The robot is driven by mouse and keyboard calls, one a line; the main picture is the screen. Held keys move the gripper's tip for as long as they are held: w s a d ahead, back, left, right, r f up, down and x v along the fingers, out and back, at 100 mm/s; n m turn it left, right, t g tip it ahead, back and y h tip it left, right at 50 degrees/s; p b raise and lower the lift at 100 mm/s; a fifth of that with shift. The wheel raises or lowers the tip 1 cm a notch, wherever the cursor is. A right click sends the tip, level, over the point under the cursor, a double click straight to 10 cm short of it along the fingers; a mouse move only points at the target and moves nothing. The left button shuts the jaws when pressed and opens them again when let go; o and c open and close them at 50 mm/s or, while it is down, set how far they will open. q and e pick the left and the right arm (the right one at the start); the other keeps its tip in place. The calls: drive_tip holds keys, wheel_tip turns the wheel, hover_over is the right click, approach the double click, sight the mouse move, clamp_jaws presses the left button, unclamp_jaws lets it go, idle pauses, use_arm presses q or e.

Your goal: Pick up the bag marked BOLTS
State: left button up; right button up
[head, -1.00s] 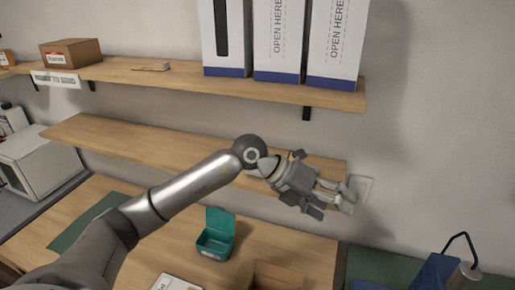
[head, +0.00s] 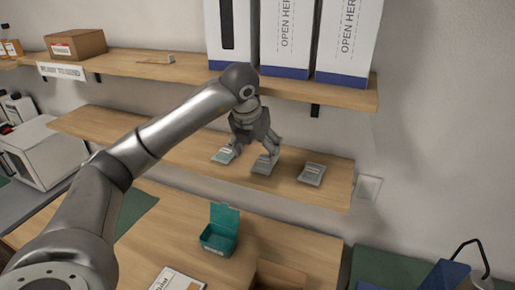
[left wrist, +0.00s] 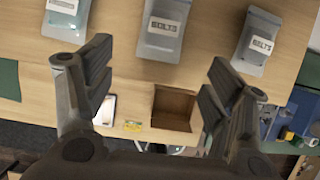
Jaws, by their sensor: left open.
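Three grey bags lie in a row on the lower wooden shelf. The middle bag's label reads BOLTS in the left wrist view (left wrist: 162,43); this BOLTS bag also shows in the head view (head: 264,165). The right bag (left wrist: 257,41) reads BELTS and shows in the head view (head: 311,175). The left bag (left wrist: 66,22) has a label I cannot read; it shows in the head view (head: 224,156). My left gripper (head: 256,148) is open and empty, pointing down over the shelf near the middle bag. My right gripper is out of view.
The upper shelf (head: 190,77) holds tall white boxes (head: 284,40) and a brown carton (head: 75,44) above and behind my arm. On the desk below are an open teal box (head: 220,232) and an open cardboard box (head: 280,273).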

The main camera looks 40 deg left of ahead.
sight(261, 166)
use_arm(q)
drive_tip(key=shift+f, duration=0.15)
drive_tip(key=p+x, duration=0.3)
drive_tip(key=x, duration=0.3)
drive_tip(key=shift+w+f, duration=0.35)
drive_tip(key=shift+f, duration=0.3)
drive_tip(key=c, duration=1.1)
drive_tip(key=shift+s, duration=0.1)
